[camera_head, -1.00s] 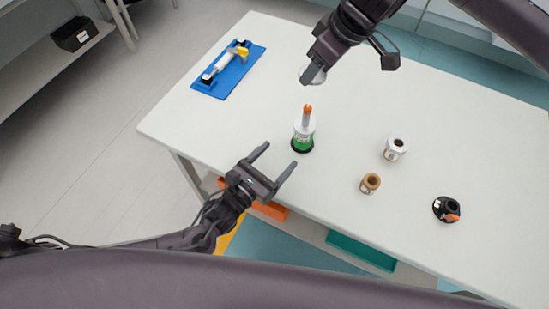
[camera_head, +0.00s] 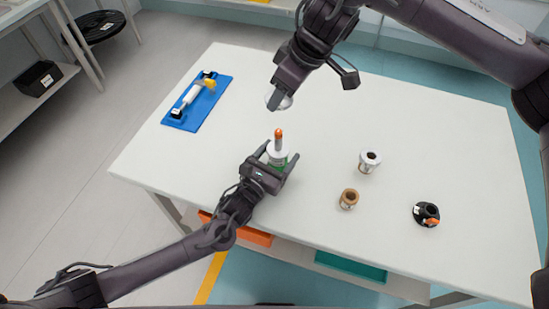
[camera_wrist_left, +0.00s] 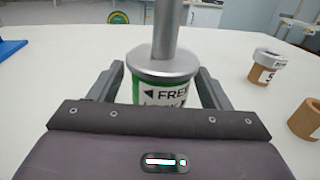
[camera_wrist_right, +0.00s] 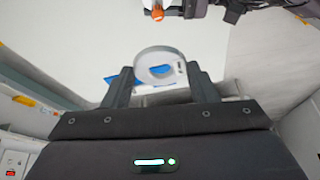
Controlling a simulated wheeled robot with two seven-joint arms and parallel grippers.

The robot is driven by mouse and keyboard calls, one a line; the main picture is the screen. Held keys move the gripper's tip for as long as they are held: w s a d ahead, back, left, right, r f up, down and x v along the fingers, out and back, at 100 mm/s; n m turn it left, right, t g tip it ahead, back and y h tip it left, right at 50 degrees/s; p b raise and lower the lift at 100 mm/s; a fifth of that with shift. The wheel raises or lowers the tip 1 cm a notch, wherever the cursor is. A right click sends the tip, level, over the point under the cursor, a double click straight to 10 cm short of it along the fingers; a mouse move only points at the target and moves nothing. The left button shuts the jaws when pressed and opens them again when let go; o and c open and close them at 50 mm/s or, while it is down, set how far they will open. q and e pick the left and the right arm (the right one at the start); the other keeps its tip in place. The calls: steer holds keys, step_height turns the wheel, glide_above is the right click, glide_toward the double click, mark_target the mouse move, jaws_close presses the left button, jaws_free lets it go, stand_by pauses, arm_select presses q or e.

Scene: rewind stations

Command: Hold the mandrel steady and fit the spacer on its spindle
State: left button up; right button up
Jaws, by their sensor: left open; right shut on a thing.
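The mandrel (camera_head: 279,153) stands upright on the white table, with a green and white labelled body and a grey spindle with an orange tip (camera_head: 279,133). My left gripper (camera_head: 276,164) is open with its fingers on either side of the mandrel body; in the left wrist view the mandrel (camera_wrist_left: 160,92) sits between the fingers, with gaps visible. My right gripper (camera_head: 281,98) is shut on the spacer, a white ring (camera_wrist_right: 160,66) with a round hole. The spacer (camera_head: 285,102) is held above the table, beyond the mandrel in the head view, apart from the spindle.
A blue mat (camera_head: 197,105) with a white-handled tool lies at the far left. A white-topped roll (camera_head: 369,162), a brown roll (camera_head: 348,199) and a black piece with an orange part (camera_head: 426,214) stand to the right. The table between is clear.

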arm_select(q)
steer(key=c, duration=1.2)
arm_select(e)
steer(key=f+n+g, duration=0.1)
steer(key=n, duration=0.1)
steer(key=f+n+g, duration=0.1)
steer(key=n, duration=0.2)
steer(key=f+n, duration=0.1)
steer(key=n, duration=0.1)
steer(key=shift+w+a+n+g+y, duration=0.2)
steer(key=shift+a+n+g+y, duration=0.1)
steer(key=shift+n+g, duration=0.1)
steer(key=shift+w+d+n+g, duration=0.25)
steer(key=shift+d+n+g, duration=0.15)
steer(key=shift+n, duration=0.5)
